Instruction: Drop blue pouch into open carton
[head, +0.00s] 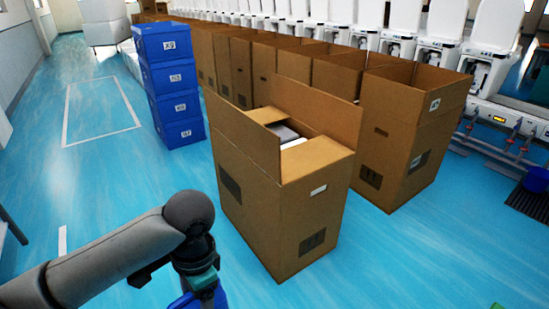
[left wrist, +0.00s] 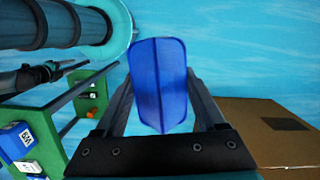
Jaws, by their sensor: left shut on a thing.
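The blue pouch (left wrist: 158,70) is held between the two fingers of my left gripper (left wrist: 162,105) in the left wrist view, over the blue floor. In the head view my left arm reaches in from the lower left, and its gripper is mostly cut off by the bottom edge, with a bit of blue (head: 221,296) showing there. The open carton (head: 262,215) stands upright in the middle of the head view, flaps raised, with white and grey things inside. The gripper is in front and to the left of it. Part of a carton shows at the lower right (left wrist: 245,135) of the left wrist view.
Stacked blue boxes (head: 178,103) stand behind and left of the carton. A green rack (left wrist: 62,118) shows at left in the left wrist view. The floor at left is clear.

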